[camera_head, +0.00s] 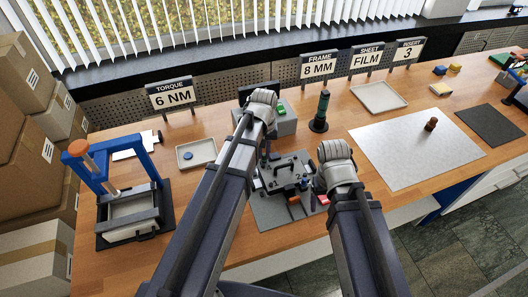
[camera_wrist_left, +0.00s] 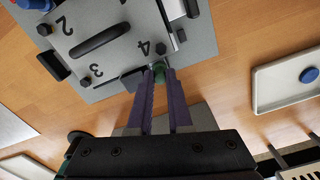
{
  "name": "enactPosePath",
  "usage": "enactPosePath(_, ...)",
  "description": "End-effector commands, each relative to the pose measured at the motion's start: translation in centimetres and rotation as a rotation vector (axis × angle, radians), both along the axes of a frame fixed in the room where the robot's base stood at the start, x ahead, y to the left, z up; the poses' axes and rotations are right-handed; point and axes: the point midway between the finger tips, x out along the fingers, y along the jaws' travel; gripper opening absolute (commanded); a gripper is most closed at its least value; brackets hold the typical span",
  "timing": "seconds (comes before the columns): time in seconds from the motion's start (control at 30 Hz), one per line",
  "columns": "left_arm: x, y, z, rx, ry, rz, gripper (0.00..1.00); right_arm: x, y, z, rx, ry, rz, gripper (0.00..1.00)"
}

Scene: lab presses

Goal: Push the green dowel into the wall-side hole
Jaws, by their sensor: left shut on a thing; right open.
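The green dowel (camera_wrist_left: 159,71) is between the fingertips of my left gripper (camera_wrist_left: 159,80), which is shut on it at the edge of the grey plate fixture (camera_wrist_left: 120,20), close to the number 4. The fingers hide much of the dowel, and I cannot tell whether its end is in a hole. In the head view my left gripper (camera_head: 265,155) reaches down to the far side of the plate (camera_head: 288,165), and the dowel cannot be made out.
The plate stands on a grey mat (camera_head: 268,215), with a red piece (camera_head: 294,201) at its front. A blue press (camera_head: 120,190) and small tray (camera_head: 197,154) are left; a white sheet (camera_head: 400,155) is right.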

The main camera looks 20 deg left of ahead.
Motion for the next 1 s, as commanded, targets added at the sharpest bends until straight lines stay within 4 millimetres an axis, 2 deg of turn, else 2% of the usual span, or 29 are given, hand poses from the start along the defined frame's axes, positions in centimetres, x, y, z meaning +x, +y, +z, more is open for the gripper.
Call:
enactPosePath(0.1,0.0,0.0,-0.4,0.000,0.000,0.000,0.00,0.0,0.0,-0.4,0.000,0.000,0.000,0.77)
enactPosePath(0.13,0.0,0.0,-0.3,0.000,0.000,0.000,0.21,0.0,0.0,-0.3,0.000,0.000,0.000,0.77)
enactPosePath(0.4,0.0,0.0,-0.2,0.000,0.000,0.000,0.51,0.0,0.0,-0.2,0.000,0.000,0.000,0.77)
enactPosePath(0.77,0.0,0.0,0.0,0.000,0.000,0.000,0.53,0.0,0.0,0.0,0.000,0.000,0.000,0.77)
enactPosePath(1.0,0.0,0.0,1.8,0.000,0.000,0.000,0.53,0.0,0.0,1.8,0.000,0.000,-0.001,0.77)
